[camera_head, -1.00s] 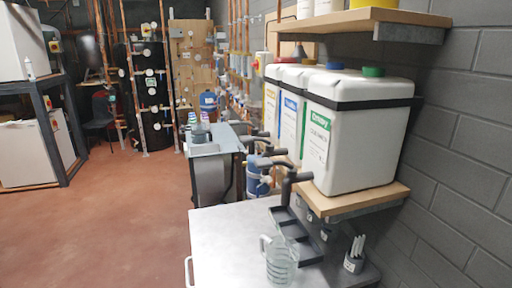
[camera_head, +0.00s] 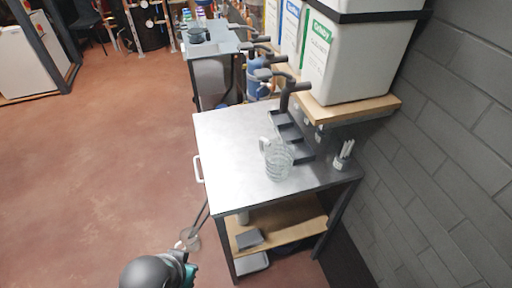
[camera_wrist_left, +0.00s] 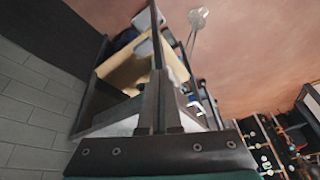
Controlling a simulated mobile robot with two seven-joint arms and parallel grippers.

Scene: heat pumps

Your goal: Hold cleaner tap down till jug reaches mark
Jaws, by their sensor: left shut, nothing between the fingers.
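A clear measuring jug (camera_head: 279,162) with a handle stands upright on the grey worktop (camera_head: 228,135). It looks empty, and I cannot make out its mark. The dark tap (camera_head: 287,88) below the green-labelled white cleaner container (camera_head: 360,58) is behind the jug, over a black stepped tray (camera_head: 290,134). The jug is apart from the tap. My left arm shows at the bottom of the head view, low in front of the worktop. My left gripper (camera_wrist_left: 158,75) is shut and empty in the left wrist view, away from jug and tap. My right gripper is not in view.
More taps and white containers line the wooden wall shelf (camera_head: 375,108). A pen holder (camera_head: 342,160) stands at the worktop's right edge. A lower wooden shelf (camera_head: 290,225) holds grey trays.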

